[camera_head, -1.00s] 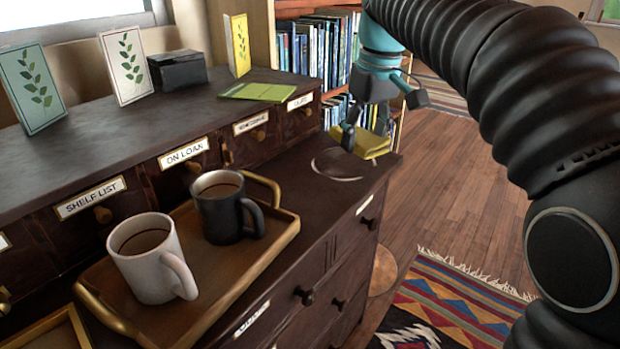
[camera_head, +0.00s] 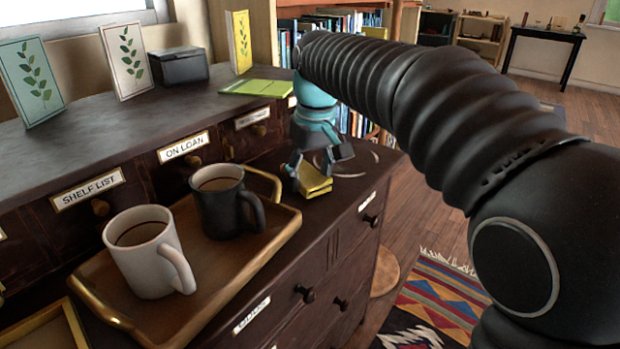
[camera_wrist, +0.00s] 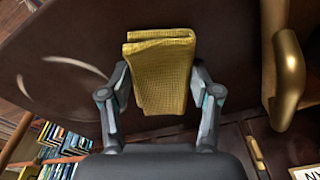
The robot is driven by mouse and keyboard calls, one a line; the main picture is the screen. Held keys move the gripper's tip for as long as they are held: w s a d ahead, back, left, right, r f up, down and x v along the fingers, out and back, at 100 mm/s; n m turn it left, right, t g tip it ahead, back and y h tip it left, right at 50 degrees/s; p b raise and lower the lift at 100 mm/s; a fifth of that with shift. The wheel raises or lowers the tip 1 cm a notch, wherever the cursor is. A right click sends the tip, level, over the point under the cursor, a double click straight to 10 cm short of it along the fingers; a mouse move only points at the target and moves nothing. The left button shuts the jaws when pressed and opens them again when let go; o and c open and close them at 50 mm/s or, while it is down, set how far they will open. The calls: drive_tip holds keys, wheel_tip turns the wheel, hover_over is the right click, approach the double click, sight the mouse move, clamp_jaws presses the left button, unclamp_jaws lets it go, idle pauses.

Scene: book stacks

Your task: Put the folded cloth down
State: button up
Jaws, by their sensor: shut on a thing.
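The folded cloth (camera_head: 316,183) is yellow and hangs between the fingers of my gripper (camera_head: 312,168). In the wrist view my gripper (camera_wrist: 160,85) is shut on the cloth (camera_wrist: 161,72), with one finger on each side. The cloth is over the lower dark wooden top of the cabinet (camera_head: 338,191), just right of the tray. I cannot tell whether its lower edge touches the wood.
A brass-edged wooden tray (camera_head: 215,283) holds a white mug (camera_head: 143,262) and a dark mug (camera_head: 220,212). Pale ring marks (camera_head: 352,165) lie on the bare wood right of the cloth. Labelled drawers rise behind. The cabinet's right edge drops to the floor.

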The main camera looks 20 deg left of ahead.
sight(314, 174)
drive_tip(key=shift+f, duration=0.25)
drive_tip(key=o, duration=1)
drive_tip(key=shift+c, duration=0.2)
wheel_tip(314, 174, up, 12)
drive_tip(key=d+p, duration=0.1)
drive_tip(key=p, duration=0.2)
drive_tip(key=s+d+m+t, duration=0.15)
drive_tip(key=s+d, duration=0.25)
drive_tip(key=d, duration=0.7)
drive_tip(key=s+d+f+m+t+h, duration=0.1)
drive_tip(key=s+d+f+m+t, duration=0.2)
drive_tip(key=s+d+f, duration=1.4)
drive_tip(key=d+f+m, duration=0.1)
drive_tip(key=m, duration=0.3)
drive_tip(key=shift+d, duration=0.35)
